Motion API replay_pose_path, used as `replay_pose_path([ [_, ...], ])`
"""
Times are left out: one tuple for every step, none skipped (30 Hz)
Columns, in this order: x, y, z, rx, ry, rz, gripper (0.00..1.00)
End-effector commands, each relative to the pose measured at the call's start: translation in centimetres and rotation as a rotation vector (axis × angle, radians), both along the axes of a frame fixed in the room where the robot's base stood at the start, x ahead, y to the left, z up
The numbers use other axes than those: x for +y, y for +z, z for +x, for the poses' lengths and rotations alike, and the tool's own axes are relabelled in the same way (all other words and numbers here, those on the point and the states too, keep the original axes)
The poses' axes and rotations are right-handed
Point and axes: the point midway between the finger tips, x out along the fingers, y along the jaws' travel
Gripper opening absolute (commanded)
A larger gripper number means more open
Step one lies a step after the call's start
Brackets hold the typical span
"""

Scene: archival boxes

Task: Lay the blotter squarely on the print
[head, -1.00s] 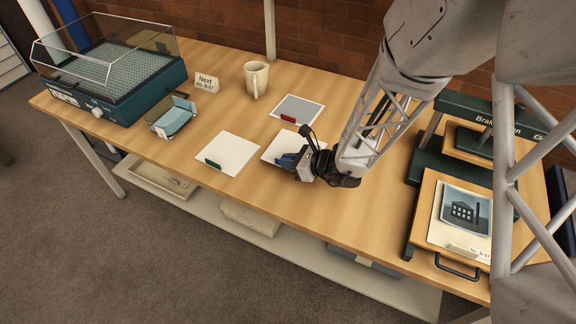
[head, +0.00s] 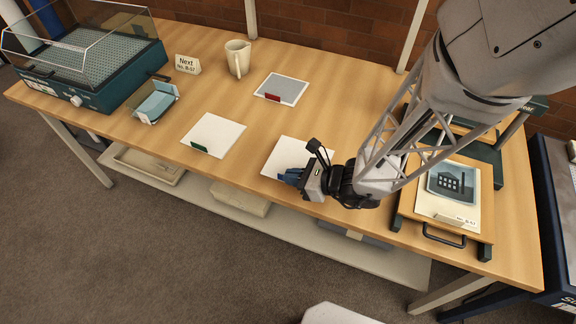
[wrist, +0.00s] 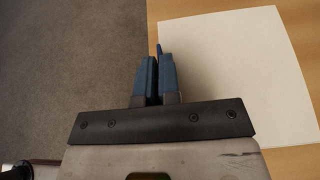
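My gripper (head: 296,177) is near the table's front edge, its fingers close together on the edge of a white sheet (head: 300,152), which I take as the blotter. In the wrist view the fingers (wrist: 160,62) have a thin blue tab between them, and the sheet (wrist: 245,80) spreads to the right. It appears raised a little above the table; the exact height cannot be told. The print (head: 452,184), a blue picture of a factory on a cream sheet, lies on a wooden board (head: 410,205) at the right. My arm partly covers that board's surroundings.
A white sheet with a green tab (head: 213,135) and a grey one with a red tab (head: 281,88) lie left of my gripper. A cream jug (head: 238,58), a "Next" card (head: 187,64), a glass-sided holder (head: 156,102) and a lidded teal unit (head: 92,75) stand further left.

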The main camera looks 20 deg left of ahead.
Motion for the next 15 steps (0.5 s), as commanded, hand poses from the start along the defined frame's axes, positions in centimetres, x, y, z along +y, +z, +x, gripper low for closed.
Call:
replay_pose_path([
  [-0.27, 0.05, -0.26, 0.000, -0.001, 0.000, 0.00],
  [-0.38, 0.07, -0.37, 0.000, -0.001, 0.000, 0.00],
  [-0.51, 0.10, -0.50, 0.000, -0.001, 0.000, 0.00],
  [-0.59, 0.12, -0.59, 0.000, -0.001, 0.001, 0.00],
  [-0.65, 0.14, -0.66, 0.000, -0.001, 0.001, 0.00],
  [-0.72, 0.15, -0.74, 0.000, -0.001, 0.001, 0.00],
  [-0.76, 0.16, -0.79, 0.000, -0.001, 0.001, 0.00],
  [-0.78, 0.16, -0.83, 0.000, -0.001, 0.001, 0.00],
  [-0.81, 0.16, -0.86, 0.000, -0.001, 0.001, 0.00],
  [-0.82, 0.16, -0.87, 0.000, -0.001, 0.001, 0.00],
  [-0.82, 0.16, -0.88, 0.000, -0.001, 0.001, 0.00],
  [-0.82, 0.16, -0.89, 0.000, -0.001, 0.001, 0.00],
  [-0.82, 0.16, -0.89, 0.000, -0.001, 0.001, 0.00],
  [-0.83, 0.15, -0.89, 0.000, -0.001, 0.001, 0.00],
  [-0.82, 0.16, -0.89, 0.000, 0.000, 0.001, 0.00],
])
